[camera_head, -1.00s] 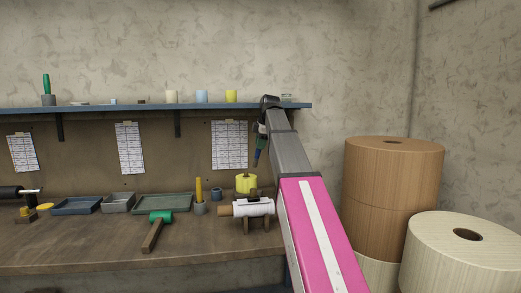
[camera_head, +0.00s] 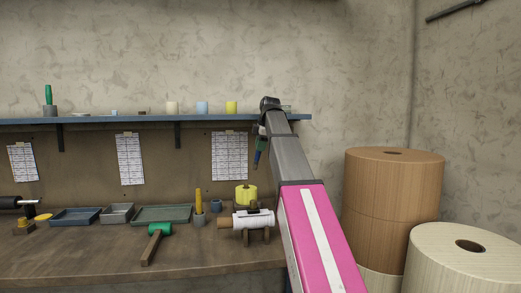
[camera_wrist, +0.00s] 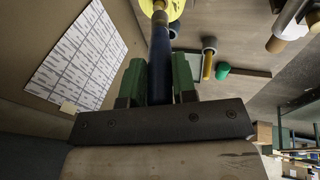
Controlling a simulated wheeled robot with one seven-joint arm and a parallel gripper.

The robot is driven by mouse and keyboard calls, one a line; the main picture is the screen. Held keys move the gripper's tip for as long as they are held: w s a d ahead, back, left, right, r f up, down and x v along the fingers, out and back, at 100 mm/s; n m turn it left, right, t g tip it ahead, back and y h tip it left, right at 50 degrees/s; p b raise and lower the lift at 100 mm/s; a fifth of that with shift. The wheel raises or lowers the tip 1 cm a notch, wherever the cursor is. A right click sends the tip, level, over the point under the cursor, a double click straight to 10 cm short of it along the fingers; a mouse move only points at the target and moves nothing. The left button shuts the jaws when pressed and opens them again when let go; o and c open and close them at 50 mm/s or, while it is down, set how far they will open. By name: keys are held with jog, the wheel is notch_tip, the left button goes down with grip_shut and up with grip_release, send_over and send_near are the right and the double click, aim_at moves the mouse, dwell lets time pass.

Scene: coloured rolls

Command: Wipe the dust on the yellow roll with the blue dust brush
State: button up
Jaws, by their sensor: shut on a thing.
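My gripper (camera_head: 261,140) is above the back of the workbench, at the end of my raised arm. It is shut on the blue dust brush (camera_head: 257,157), which hangs down. In the wrist view the green fingers (camera_wrist: 160,80) clasp the blue handle (camera_wrist: 160,55). The yellow roll (camera_head: 246,195) stands on the bench below and a little left of the brush. In the wrist view the yellow roll (camera_wrist: 176,8) is cut by the top edge, with the brush's far end overlapping it. I cannot tell whether they touch. Dust is too small to make out.
A white roll on a stand (camera_head: 255,220) is just in front of the yellow roll. A grey cup with a yellow stick (camera_head: 199,213), a green mallet (camera_head: 158,232) and trays (camera_head: 161,214) lie left. The shelf (camera_head: 150,120) runs above. Large rolls (camera_head: 393,195) stand at right.

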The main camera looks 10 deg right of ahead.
jog(key=shift+f, duration=0.15)
dwell(0.3)
jog(key=shift+f, duration=0.8)
jog(key=shift+w, duration=0.2)
